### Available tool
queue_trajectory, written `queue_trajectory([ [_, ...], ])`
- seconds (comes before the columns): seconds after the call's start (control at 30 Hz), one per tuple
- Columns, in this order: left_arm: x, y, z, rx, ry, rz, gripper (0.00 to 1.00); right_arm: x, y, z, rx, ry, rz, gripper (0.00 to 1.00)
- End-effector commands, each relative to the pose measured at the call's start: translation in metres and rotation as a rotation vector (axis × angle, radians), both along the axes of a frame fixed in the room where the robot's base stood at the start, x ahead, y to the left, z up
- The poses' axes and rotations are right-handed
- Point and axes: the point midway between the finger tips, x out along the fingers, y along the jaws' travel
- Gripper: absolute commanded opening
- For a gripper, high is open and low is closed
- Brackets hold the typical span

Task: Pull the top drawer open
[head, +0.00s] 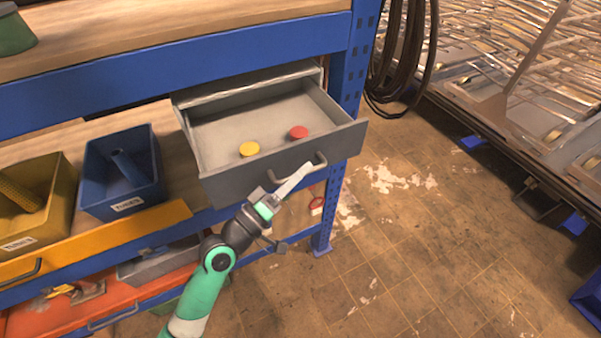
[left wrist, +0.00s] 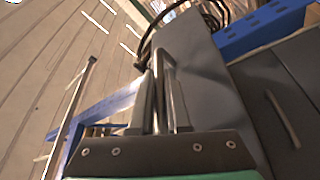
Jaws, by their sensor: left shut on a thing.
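The grey top drawer (head: 225,183) stands well open in the blue-framed rack in the head view. A yellow round piece (head: 249,149) and a red round piece (head: 299,132) lie on its floor. My left gripper (head: 294,181) is at the drawer's front, shut on its metal handle (head: 321,158). In the left wrist view the handle bar (left wrist: 156,75) runs between the two fingers of my left gripper (left wrist: 162,95), beside the dark drawer front (left wrist: 195,60). Part of the handle is hidden by the gripper. My right gripper is not in view.
A blue bin (head: 148,170) and a yellow bin (head: 62,205) stand on the shelf left of the drawer. An orange-red drawer (head: 120,300) is below. A blue post (head: 345,65) rises at the drawer's right.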

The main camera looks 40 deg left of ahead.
Motion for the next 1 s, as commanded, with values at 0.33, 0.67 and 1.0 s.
queue_trajectory([
  [0.33, 0.0, 0.0, 0.0, 0.001, -0.001, 0.001, 0.45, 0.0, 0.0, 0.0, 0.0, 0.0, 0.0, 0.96],
  [0.67, -0.014, 0.001, -0.006, 0.0, 0.0, 0.002, 0.45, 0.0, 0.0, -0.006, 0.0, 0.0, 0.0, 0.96],
  [1.0, -0.089, 0.001, -0.024, 0.0, 0.001, 0.004, 0.45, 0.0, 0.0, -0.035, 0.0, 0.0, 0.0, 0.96],
])
